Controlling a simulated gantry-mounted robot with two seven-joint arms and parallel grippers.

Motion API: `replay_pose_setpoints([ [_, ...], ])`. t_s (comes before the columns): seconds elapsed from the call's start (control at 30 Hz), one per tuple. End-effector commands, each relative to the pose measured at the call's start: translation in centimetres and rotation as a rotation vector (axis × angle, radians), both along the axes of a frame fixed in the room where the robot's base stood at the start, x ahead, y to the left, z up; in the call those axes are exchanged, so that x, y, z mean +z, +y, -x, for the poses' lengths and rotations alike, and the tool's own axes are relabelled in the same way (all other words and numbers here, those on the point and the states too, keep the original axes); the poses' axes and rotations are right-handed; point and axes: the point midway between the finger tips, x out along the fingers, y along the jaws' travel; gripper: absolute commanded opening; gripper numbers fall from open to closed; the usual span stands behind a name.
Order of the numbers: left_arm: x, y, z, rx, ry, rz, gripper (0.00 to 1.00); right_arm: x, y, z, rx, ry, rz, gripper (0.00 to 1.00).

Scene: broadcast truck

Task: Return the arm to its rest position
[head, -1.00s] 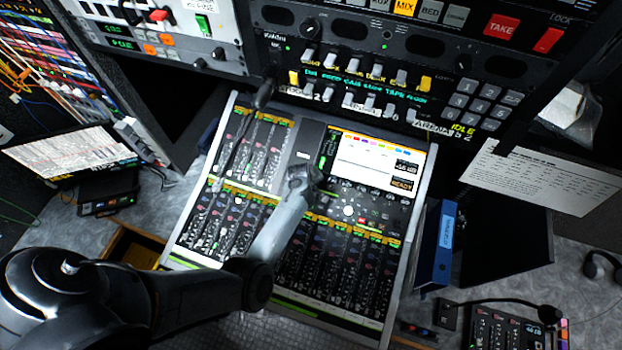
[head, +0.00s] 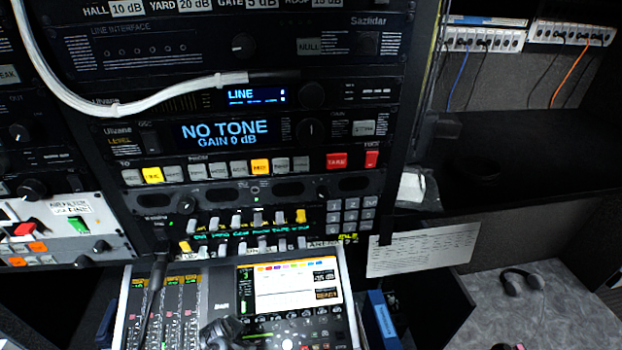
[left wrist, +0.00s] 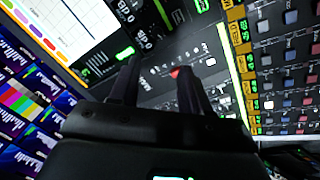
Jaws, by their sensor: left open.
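My left gripper (head: 222,334) shows as a dark shape at the bottom edge of the head view, in front of the mixing console (head: 215,290), left of and below its lit screen (head: 290,287). Most of my left arm is out of the frame. In the left wrist view my left gripper (left wrist: 158,80) has its two dark fingers spread apart with nothing between them. Beyond them are the console's face, a red button (left wrist: 176,72) and rows of channel keys (left wrist: 290,75). I cannot tell the gap between the fingertips and the console. My right gripper is not in view.
A rack of equipment with a "NO TONE" display (head: 226,132) rises behind the console. A gooseneck microphone (head: 157,275) stands over the console's left part. A blue binder (head: 382,320) and a hanging paper sheet (head: 423,249) are at right. A headset (head: 522,281) lies on the grey counter (head: 560,315).

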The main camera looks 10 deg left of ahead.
Motion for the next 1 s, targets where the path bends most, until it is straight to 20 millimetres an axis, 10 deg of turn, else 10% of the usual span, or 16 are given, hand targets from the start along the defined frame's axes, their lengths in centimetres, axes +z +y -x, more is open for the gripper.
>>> replay_pose_setpoints([
  [0.33, 6.1, 2.2, 8.0, -0.389, 0.049, -0.222, 0.47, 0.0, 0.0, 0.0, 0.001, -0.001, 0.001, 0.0],
  [0.7, 15.3, -7.8, 21.8, -1.04, 0.151, -0.374, 0.47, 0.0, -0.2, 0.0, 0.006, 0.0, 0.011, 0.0],
  [1.0, 19.1, -11.8, 27.8, -1.269, 0.175, -0.388, 0.47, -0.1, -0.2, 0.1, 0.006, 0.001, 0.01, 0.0],
])
